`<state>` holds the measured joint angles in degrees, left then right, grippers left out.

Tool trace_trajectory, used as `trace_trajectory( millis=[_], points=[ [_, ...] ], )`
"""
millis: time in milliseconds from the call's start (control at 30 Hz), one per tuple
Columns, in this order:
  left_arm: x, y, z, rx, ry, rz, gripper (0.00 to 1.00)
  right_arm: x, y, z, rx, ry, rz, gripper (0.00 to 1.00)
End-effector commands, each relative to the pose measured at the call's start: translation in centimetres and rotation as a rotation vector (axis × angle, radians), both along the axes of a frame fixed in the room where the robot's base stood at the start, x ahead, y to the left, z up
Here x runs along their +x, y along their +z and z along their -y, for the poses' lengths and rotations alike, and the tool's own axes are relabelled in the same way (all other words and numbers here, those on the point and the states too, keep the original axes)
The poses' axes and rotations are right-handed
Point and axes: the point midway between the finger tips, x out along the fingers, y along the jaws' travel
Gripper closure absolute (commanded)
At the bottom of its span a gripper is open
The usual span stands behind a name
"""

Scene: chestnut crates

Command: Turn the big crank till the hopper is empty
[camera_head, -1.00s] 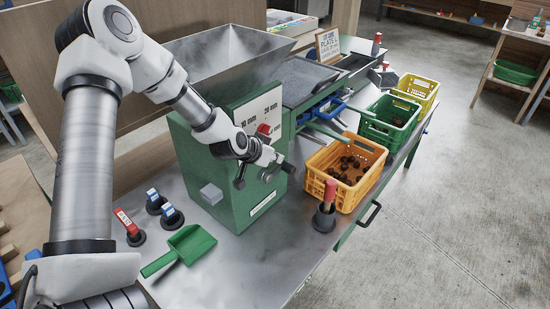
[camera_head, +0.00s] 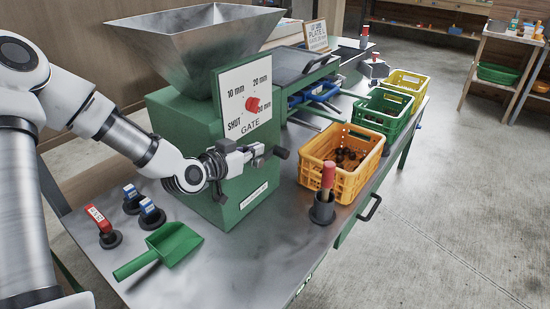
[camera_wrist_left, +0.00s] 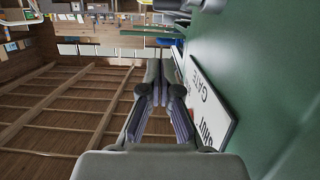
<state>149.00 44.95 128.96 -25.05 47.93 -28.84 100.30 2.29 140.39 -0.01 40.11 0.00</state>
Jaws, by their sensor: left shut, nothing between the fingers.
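The grey metal hopper (camera_head: 200,45) stands on the green machine (camera_head: 165,115); no chestnuts show in the visible part of its inside. The gate plate (camera_head: 232,112) has a red knob (camera_head: 252,105). A dark handle end (camera_head: 281,152), seemingly of the big crank, shows at the machine's front, just beyond my left gripper (camera_head: 262,153). The gripper is shut and empty, close in front of the machine; it hides much of the crank, and I cannot tell whether they touch. In the left wrist view its fingers (camera_wrist_left: 162,80) are beside the green wall (camera_wrist_left: 255,85). My right gripper is out of view.
A yellow-orange crate (camera_head: 313,174) holds brown chestnuts (camera_head: 347,157). Green (camera_head: 372,118) and yellow (camera_head: 412,78) crates stand behind it.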

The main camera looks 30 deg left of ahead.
Motion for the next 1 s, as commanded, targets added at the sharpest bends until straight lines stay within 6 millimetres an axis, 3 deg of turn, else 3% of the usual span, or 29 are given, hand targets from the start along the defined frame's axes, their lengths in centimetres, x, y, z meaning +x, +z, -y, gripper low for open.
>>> trace_trajectory(
  millis=[300,533,1000],
  points=[
    [6.7,-2.2,1.2,0.005,-0.003,-0.002,1.00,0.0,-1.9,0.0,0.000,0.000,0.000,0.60],
    [8.2,-4.8,1.4,0.001,-0.002,-0.003,1.00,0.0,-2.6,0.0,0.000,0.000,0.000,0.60],
    [8.3,-4.9,1.4,0.000,-0.001,-0.007,1.00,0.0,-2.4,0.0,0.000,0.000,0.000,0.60]
  ],
)
